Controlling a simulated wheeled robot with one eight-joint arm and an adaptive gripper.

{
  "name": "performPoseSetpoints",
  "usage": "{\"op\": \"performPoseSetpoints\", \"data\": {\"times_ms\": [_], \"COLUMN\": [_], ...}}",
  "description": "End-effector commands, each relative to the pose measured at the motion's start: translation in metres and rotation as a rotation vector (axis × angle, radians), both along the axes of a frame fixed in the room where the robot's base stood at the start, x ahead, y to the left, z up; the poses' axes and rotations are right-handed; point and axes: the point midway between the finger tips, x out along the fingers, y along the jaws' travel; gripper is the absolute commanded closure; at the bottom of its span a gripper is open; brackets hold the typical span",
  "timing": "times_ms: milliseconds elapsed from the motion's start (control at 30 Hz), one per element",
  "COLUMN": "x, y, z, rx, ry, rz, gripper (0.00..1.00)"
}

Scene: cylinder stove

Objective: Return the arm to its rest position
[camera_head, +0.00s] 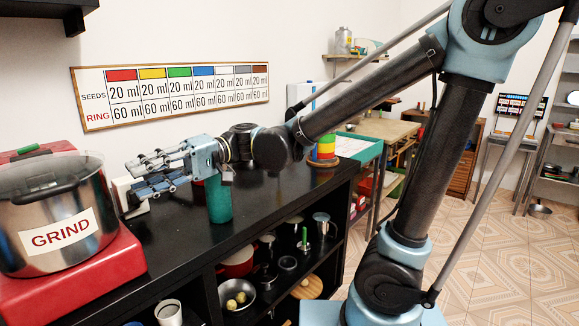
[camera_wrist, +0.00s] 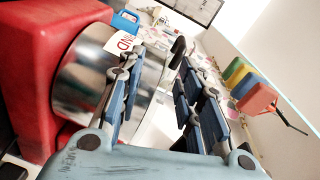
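My arm reaches leftward over the black counter (camera_head: 180,235) in the head view. My gripper (camera_head: 137,178) is at its end, in the air to the right of the steel pot, with its fingers pointing left. In the wrist view the two blue-padded fingers of my gripper (camera_wrist: 160,75) stand apart. I see nothing held between them. The pot labelled GRIND (camera_head: 55,225) sits on a red base (camera_head: 85,285); part of it also shows in the wrist view (camera_wrist: 85,75), beyond the left finger. A green cylinder (camera_head: 219,202) stands on the counter just below my wrist.
A white object (camera_head: 128,192) is partly hidden behind my fingers. A stack of coloured rings (camera_head: 326,150) stands at the counter's far right end. Cups and bowls fill the shelves (camera_head: 270,265) below. A seeds-and-ring chart (camera_head: 172,92) hangs on the wall.

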Motion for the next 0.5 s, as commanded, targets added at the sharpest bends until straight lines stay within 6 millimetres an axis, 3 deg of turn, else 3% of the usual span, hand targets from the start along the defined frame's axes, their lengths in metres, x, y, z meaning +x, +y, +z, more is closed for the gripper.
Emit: {"op": "performPoseSetpoints", "data": {"times_ms": [267, 500], "x": [0.077, 0.134], "y": [-0.058, -0.124], "z": [-0.055, -0.106], "rx": [-0.169, -0.351], "ry": [-0.199, -0.347], "rz": [-0.203, -0.376], "gripper": [0.67, 0.67]}}
